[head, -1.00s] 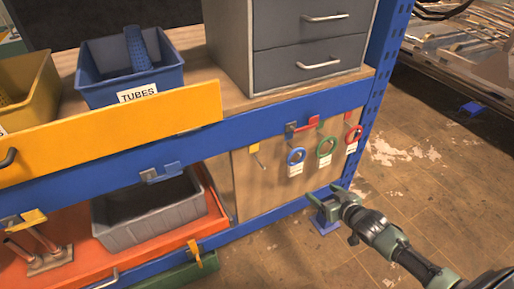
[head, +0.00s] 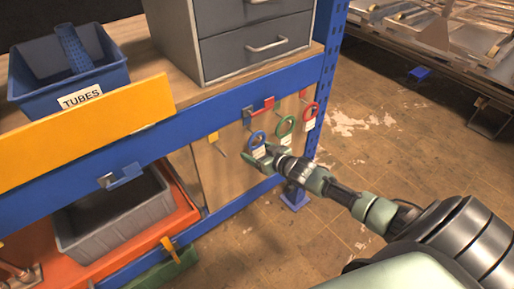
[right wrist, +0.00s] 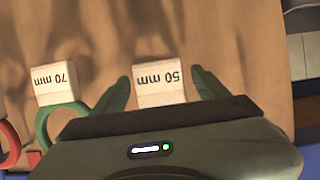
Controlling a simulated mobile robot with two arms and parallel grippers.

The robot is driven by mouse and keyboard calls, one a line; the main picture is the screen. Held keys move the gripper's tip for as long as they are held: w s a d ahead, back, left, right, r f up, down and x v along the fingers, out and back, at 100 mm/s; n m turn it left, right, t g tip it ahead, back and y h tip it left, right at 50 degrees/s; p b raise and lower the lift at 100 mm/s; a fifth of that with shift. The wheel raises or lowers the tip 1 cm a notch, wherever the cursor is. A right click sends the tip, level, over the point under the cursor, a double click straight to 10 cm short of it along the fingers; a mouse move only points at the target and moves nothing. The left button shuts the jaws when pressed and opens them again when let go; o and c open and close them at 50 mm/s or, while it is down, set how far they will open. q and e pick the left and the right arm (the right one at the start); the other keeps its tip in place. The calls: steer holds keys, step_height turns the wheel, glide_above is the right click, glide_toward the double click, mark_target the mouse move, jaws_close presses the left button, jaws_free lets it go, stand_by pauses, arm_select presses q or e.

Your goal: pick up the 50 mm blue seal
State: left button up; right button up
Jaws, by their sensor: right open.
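The 50 mm blue seal (head: 257,139) is a blue ring hanging on a hook on the wooden panel, with a white tag below it. My right gripper (head: 258,161) is at the tag, just below the ring. In the right wrist view the open fingers of the right gripper (right wrist: 163,85) stand on either side of the "50 mm" tag (right wrist: 159,82), with gaps visible. The blue ring is hidden there behind the gripper body. My left gripper is not in view.
The green seal (head: 285,126) with the "70 mm" tag (right wrist: 56,82) hangs close beside it, and a red seal (head: 311,111) further right.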

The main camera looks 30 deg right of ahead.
steer(key=c, duration=1.4)
steer(key=shift+c, duration=0.2)
steer(key=shift+r, duration=0.15)
